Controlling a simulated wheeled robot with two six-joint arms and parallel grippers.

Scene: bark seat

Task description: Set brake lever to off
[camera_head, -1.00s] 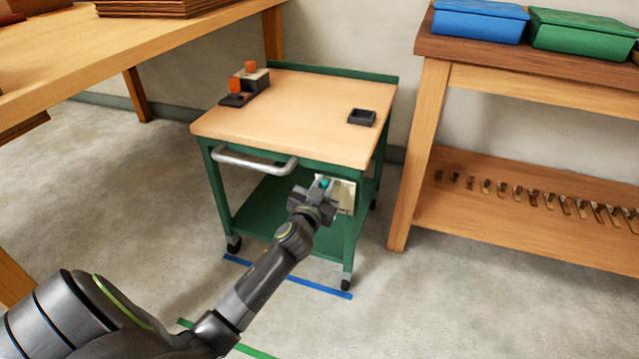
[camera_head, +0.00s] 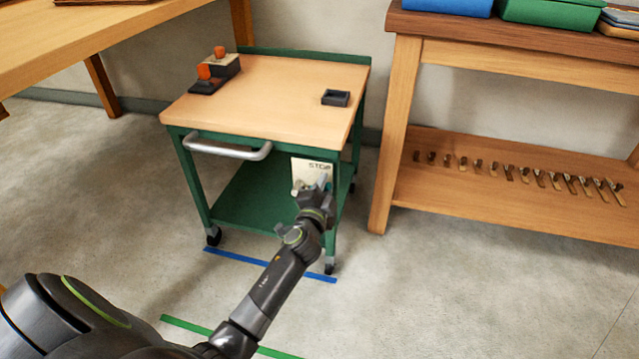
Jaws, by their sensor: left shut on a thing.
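A pale panel (camera_head: 303,168) with the printed word STOP is fixed to the front right of the green cart (camera_head: 194,180). The brake lever (camera_head: 323,179) shows only as a small teal-grey bit at the panel's lower right; most of it is hidden by my gripper. My left gripper (camera_head: 319,190) is shut on the lever, in front of the panel's right part. The arm reaches up to it from the lower left. My right gripper is not in view.
A wooden bench (camera_head: 406,130) stands close on the right. Blue tape (camera_head: 270,264) and green tape (camera_head: 215,333) mark the open floor.

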